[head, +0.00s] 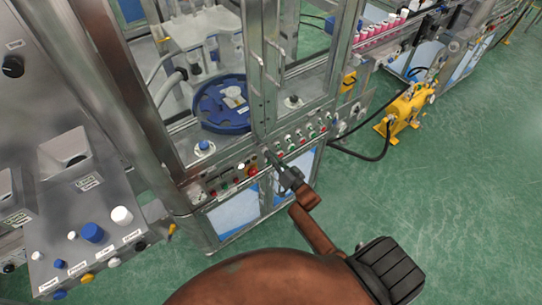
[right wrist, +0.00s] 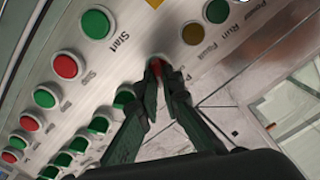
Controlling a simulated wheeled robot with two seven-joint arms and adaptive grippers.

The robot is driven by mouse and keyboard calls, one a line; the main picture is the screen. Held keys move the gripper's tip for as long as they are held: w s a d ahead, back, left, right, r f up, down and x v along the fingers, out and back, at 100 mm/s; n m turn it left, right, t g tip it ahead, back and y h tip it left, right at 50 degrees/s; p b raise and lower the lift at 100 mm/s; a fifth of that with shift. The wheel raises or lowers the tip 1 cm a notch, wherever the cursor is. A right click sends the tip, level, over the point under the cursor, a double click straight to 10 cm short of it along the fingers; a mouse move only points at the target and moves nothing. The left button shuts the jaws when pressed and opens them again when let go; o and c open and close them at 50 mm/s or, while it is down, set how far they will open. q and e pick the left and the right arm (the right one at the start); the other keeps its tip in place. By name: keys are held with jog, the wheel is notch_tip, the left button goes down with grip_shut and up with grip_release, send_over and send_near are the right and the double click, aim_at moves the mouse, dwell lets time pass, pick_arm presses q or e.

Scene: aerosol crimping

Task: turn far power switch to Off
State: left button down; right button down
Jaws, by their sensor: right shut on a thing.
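My right gripper (head: 270,156) reaches the sloped control panel at the front of the machine. In the right wrist view its two dark fingers (right wrist: 160,84) are shut on a small switch (right wrist: 156,64), of which a red part shows between the fingertips. A printed label beside it is mostly covered by a finger; its first letter looks like P. The switch's setting cannot be read, as the fingers hide most of it. My left gripper is not in view.
A green Start button (right wrist: 96,23) and a red button (right wrist: 67,65) sit near the fingers, with several more below. Lamps labelled Fault (right wrist: 193,33) and Run (right wrist: 217,11) are close on the other side. A glass-doored cabinet with a blue rotary table (head: 212,122) stands behind the panel.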

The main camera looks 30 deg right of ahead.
jog(key=shift+n, duration=0.3)
jog(key=n, duration=0.7)
jog(key=a+n, duration=0.1)
jog(key=n, duration=0.3)
jog(key=shift+b, duration=0.35)
dwell(0.3)
jog(key=c, duration=2.1)
grip_release()
jog(key=s+d, duration=0.1)
jog(key=s, duration=1.1)
